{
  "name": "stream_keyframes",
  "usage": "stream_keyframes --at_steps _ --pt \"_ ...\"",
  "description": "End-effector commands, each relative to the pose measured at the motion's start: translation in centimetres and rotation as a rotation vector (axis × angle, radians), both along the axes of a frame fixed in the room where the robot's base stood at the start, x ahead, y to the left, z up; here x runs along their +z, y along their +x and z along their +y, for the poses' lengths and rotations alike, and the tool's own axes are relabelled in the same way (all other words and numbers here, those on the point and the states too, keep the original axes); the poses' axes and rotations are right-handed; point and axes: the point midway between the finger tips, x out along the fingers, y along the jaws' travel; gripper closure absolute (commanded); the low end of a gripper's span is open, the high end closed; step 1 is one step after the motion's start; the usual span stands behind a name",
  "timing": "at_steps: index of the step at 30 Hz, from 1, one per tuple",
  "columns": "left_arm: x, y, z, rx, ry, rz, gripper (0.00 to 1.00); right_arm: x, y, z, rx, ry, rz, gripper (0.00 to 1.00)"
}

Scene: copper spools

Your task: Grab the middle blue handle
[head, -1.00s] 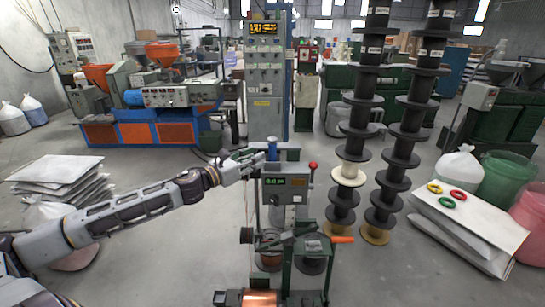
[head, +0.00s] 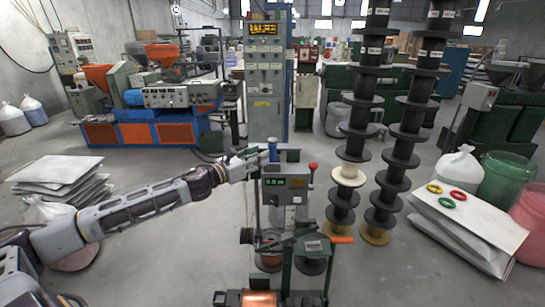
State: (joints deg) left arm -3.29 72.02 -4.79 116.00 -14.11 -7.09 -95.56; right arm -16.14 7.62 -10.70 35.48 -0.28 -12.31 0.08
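The grey machine (head: 285,190) stands upright in the middle of the head view, with a small lit display on its front. A blue handle (head: 272,151) stands upright on its top, left of a red-topped knob (head: 313,167). My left gripper (head: 262,158) reaches in from the left, its fingertips close beside the blue handle at about its height. Its fingers look spread apart. I cannot tell whether they touch the handle. My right gripper is not in view.
Two tall stacks of black spools (head: 409,132) stand right of the machine. A tall grey-blue cabinet (head: 265,90) rises behind it. An orange-handled lever (head: 342,240) sticks out low on the right. White sheets (head: 470,225) with coloured rings lie at right.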

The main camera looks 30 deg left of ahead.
Motion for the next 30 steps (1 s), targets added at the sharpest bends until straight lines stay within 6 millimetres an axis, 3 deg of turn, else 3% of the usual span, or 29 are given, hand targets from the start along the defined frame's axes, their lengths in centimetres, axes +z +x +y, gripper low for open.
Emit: stream_keyframes --at_steps 30 --pt "0.0 1.7 -0.8 -0.003 0.001 0.000 0.62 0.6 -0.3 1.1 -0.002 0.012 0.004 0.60"
